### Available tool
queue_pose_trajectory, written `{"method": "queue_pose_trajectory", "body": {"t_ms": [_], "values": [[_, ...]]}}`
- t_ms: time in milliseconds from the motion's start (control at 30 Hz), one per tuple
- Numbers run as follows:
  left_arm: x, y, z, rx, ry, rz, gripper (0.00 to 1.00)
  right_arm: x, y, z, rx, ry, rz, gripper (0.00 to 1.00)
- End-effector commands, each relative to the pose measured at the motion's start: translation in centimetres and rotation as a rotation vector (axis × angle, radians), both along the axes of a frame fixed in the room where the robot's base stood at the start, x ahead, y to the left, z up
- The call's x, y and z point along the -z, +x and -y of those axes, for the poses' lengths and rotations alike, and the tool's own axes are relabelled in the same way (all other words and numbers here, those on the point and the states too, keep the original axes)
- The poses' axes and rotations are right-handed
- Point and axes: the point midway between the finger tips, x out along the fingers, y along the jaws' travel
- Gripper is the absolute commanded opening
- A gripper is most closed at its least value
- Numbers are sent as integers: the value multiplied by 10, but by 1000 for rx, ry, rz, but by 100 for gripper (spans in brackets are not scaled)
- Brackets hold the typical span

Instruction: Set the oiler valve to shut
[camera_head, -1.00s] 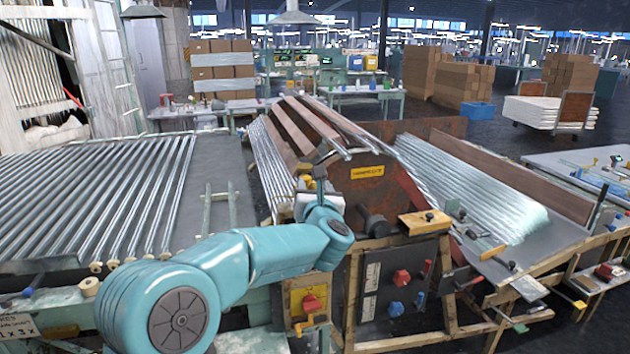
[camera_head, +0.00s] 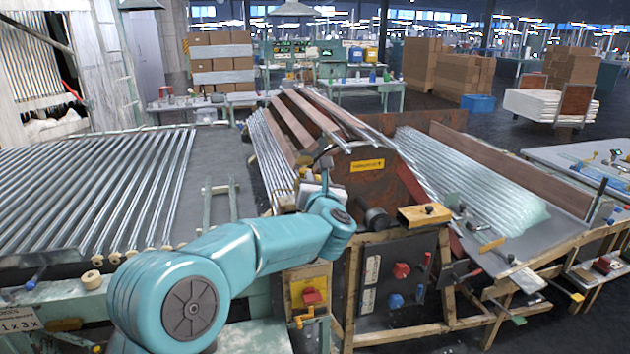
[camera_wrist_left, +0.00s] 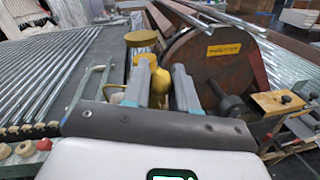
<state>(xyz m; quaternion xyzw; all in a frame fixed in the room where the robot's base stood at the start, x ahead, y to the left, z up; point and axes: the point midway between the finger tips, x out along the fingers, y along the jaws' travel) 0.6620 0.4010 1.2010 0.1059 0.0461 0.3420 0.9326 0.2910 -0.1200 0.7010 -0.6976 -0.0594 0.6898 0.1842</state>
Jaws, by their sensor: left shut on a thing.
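The oiler shows in the left wrist view as a brass-yellow fitting (camera_wrist_left: 141,40) with a round cap, a clear cup and a rounded yellow part below. It stands beside the rusty drum end of the machine. My left gripper (camera_wrist_left: 162,80) has its two grey fingers on either side of a yellow piece (camera_wrist_left: 160,83) low on the oiler and is shut on it. I cannot tell the valve's setting. In the head view my left gripper (camera_head: 322,176) is small beside the drum, largely hidden by my wrist, and the oiler is hard to make out. My right gripper is not in view.
The rusty drum end (camera_head: 375,188) with a yellow label stands close right of the gripper. A dark shaft hub (camera_head: 376,218) sticks out below it. A rack of glass tubes (camera_head: 95,195) lies left. A panel with red and blue knobs (camera_head: 400,271) is below right.

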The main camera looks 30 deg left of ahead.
Motion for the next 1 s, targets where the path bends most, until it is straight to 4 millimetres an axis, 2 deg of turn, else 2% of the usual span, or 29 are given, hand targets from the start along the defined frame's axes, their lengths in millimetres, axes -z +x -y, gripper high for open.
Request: {"method": "queue_pose_trajectory", "body": {"t_ms": [467,1000], "values": [[7,15,13,2,264,-312,0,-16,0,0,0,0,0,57],[27,27,24,3,597,-703,0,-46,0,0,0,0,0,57]]}}
